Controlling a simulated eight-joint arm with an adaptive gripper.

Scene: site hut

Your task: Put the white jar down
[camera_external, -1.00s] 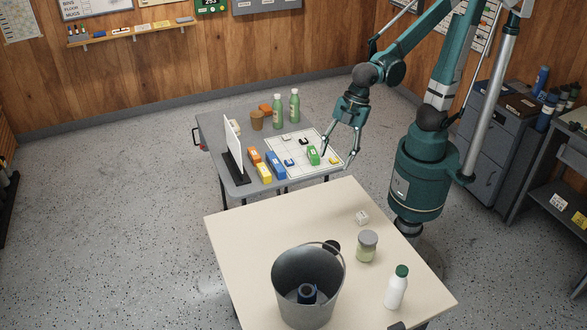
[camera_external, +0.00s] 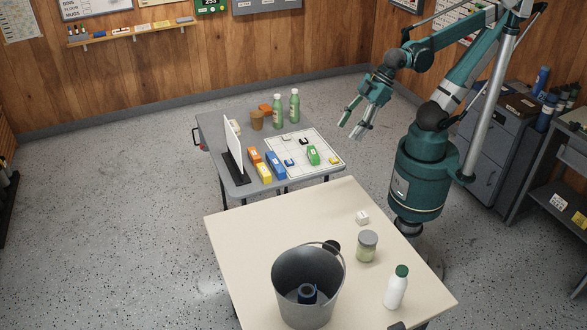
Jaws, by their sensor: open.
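My gripper (camera_external: 353,127) is open and empty, in the air above the right edge of the grey table (camera_external: 238,188). A white board with a grid (camera_external: 281,144) lies on that table.
Orange, yellow (camera_external: 264,173) and blue (camera_external: 276,165) blocks stand left of the board, beside an upright white panel (camera_external: 233,150). Two green bottles (camera_external: 278,111) stand behind. The beige table (camera_external: 245,234) holds a bucket (camera_external: 308,285), a lidded jar (camera_external: 367,246) and a white bottle (camera_external: 396,288).

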